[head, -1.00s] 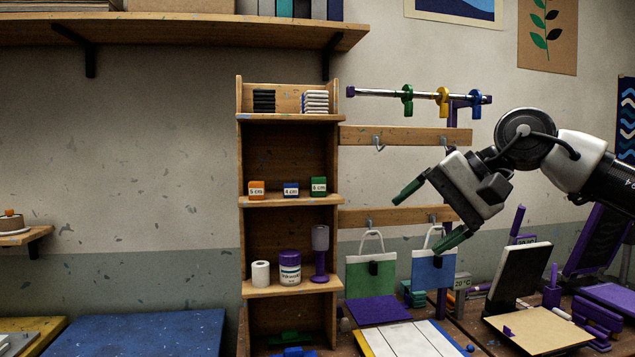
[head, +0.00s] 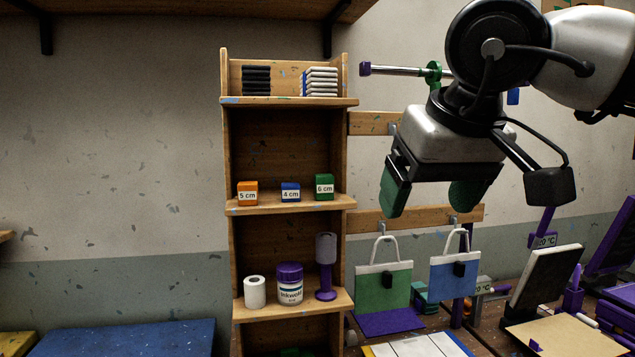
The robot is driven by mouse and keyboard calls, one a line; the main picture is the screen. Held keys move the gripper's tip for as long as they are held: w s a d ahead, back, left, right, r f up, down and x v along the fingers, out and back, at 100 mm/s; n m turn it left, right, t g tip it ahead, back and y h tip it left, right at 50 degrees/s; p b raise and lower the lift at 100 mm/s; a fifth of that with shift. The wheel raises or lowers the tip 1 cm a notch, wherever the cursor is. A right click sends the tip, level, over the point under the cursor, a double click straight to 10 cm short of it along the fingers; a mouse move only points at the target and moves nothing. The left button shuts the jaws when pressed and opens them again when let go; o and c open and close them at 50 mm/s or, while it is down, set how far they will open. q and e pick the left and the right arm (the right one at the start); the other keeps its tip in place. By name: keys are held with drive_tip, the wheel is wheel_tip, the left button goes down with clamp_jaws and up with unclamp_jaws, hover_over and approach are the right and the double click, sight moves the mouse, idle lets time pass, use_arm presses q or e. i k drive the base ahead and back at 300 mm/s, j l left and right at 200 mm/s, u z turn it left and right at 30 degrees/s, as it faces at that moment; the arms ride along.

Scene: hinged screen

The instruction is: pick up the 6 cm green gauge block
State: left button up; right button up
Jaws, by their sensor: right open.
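The green gauge block (head: 324,187) labelled 6 cm stands on the middle shelf of the narrow wooden shelf unit, at the right end of a row of blocks. A blue 4 cm block (head: 290,192) is to its left, and an orange 5 cm block (head: 247,193) is farther left. My right gripper (head: 427,203) is open and empty, with green finger pads pointing down. It shows to the right of the shelf unit and apart from the block. My left gripper is not in view.
The shelf unit (head: 286,206) has a right side wall next to the green block. Below are a white roll (head: 255,292), a purple-lidded jar (head: 289,284) and a purple-handled roller (head: 326,266). Hook rails with a green bag (head: 383,287) and a blue bag (head: 454,274) are right of it.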

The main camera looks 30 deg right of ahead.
sight(323, 184)
drive_tip(key=i+l, duration=0.2)
drive_tip(key=i, duration=0.25)
drive_tip(key=i+l, duration=0.2)
drive_tip(key=i, duration=0.2)
drive_tip(key=i+l, duration=0.2)
drive_tip(key=i, duration=0.25)
